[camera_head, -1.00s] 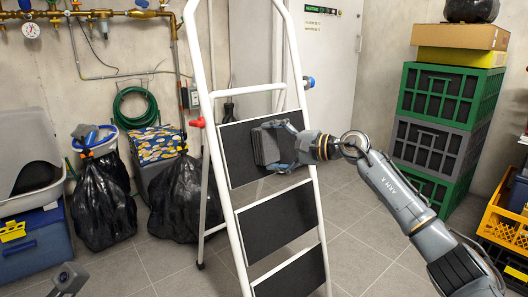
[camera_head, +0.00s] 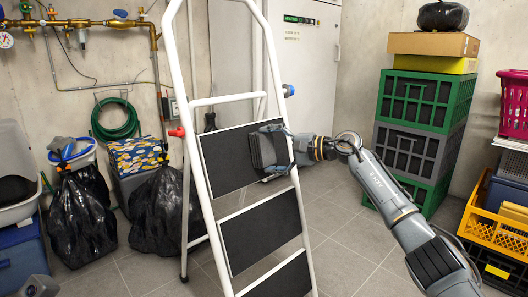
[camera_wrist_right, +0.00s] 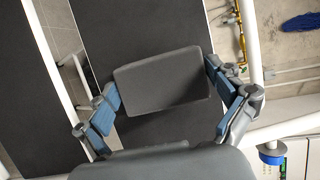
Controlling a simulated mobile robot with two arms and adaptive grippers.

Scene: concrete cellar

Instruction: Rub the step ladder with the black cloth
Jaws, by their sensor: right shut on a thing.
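The white-framed step ladder (camera_head: 183,100) stands open in the middle of the head view, with wide black treads. My right gripper (camera_head: 270,151) reaches it from the right. It is shut on the black cloth (camera_head: 256,150), a dark grey folded pad, at the right part of the upper black tread (camera_head: 222,163). In the right wrist view, the cloth (camera_wrist_right: 162,82) sits between the two blue-grey fingers in front of the dark tread (camera_wrist_right: 125,25). Whether it touches the tread is hard to tell. My left gripper's fingers do not show.
Black bags (camera_head: 80,222) and a box with a patterned cover (camera_head: 135,157) stand behind the ladder on the left. Green and grey crates (camera_head: 420,101) are stacked on the right, near a yellow crate (camera_head: 498,231). Tiled floor is clear between ladder and crates.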

